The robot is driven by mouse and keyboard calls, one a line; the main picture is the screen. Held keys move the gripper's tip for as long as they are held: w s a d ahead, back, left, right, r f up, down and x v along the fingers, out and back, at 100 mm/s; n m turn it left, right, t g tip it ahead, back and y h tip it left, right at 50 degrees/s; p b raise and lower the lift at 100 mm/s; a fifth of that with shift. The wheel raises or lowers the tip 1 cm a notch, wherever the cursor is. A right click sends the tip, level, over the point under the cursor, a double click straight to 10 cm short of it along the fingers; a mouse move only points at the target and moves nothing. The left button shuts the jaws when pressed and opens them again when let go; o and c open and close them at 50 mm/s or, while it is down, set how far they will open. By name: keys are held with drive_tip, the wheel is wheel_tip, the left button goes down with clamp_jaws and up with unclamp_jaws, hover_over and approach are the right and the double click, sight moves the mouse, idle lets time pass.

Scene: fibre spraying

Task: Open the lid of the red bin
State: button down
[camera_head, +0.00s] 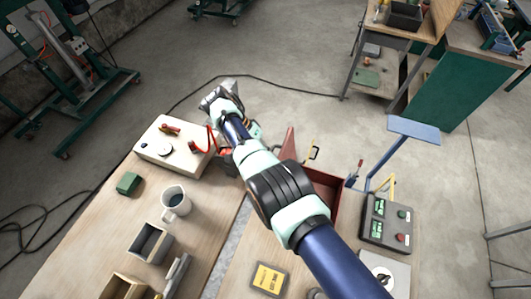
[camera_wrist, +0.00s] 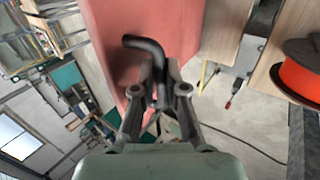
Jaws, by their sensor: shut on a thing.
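The red bin (camera_head: 327,188) stands on the wooden bench, its near left part hidden behind my arm. A red panel that looks like its lid (camera_head: 289,143) stands up at a slant at the bin's left side. In the wrist view a red panel (camera_wrist: 185,30) fills the top middle, with a black bent handle (camera_wrist: 146,45) in front of it. My gripper (camera_wrist: 160,78) is shut on this handle.
Left of my arm are a cream box with red leads (camera_head: 175,152), a grey mug (camera_head: 175,203) and a small green block (camera_head: 128,184). A control box (camera_head: 386,220) and a blue stand (camera_head: 413,130) are on the right. An orange spool (camera_wrist: 302,70) shows in the wrist view.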

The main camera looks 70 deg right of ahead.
drive_tip(key=shift+w+a+f, duration=0.1)
drive_tip(key=shift+a+f, duration=0.05)
drive_tip(key=shift+f, duration=0.2)
drive_tip(key=c, duration=1.2)
unclamp_jaws()
drive_tip(key=shift+w+a, duration=0.1)
drive_tip(key=shift+a, duration=0.05)
drive_tip(key=shift+r, duration=0.1)
drive_tip(key=shift+r, duration=0.15)
